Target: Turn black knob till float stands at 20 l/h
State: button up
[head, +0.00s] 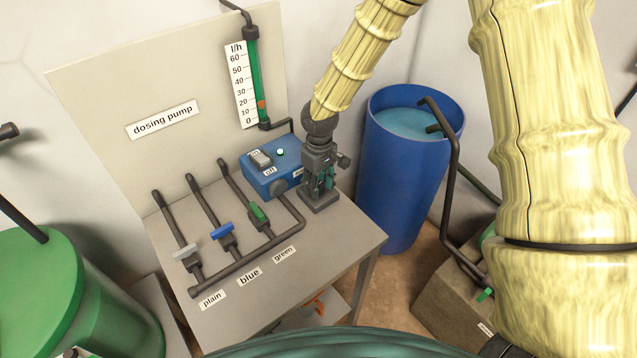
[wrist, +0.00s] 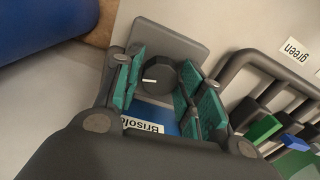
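The black knob (wrist: 160,77) has a white mark pointing left in the wrist view. My gripper (wrist: 160,90) is open, with its teal pads on either side of the knob. I cannot tell whether either pad touches it. In the head view my gripper (head: 322,182) is at the right end of the blue dosing pump (head: 262,178) and hides the knob. The flow meter (head: 256,75) stands on the back panel. Its orange float (head: 261,104) sits a little above the 10 mark, below 20. The pump's green lamp (head: 281,152) looks lit.
Plain (head: 186,251), blue (head: 219,229) and green (head: 259,212) valve handles sit on the pipes left of the pump. The green handle lies along its pipe; the other two lie across. A blue barrel (head: 390,190) stands right of the table (head: 345,240).

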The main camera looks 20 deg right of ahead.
aim_at(319, 185)
jog(key=c, duration=0.4)
jog(key=shift+w+n+p, duration=0.1)
jog(key=shift+n+p, duration=0.5)
jog(key=shift+n, duration=2.6)
jog(key=o, duration=1)
jog(key=shift+o, duration=0.2)
notch_tip(319, 185, up, 12)
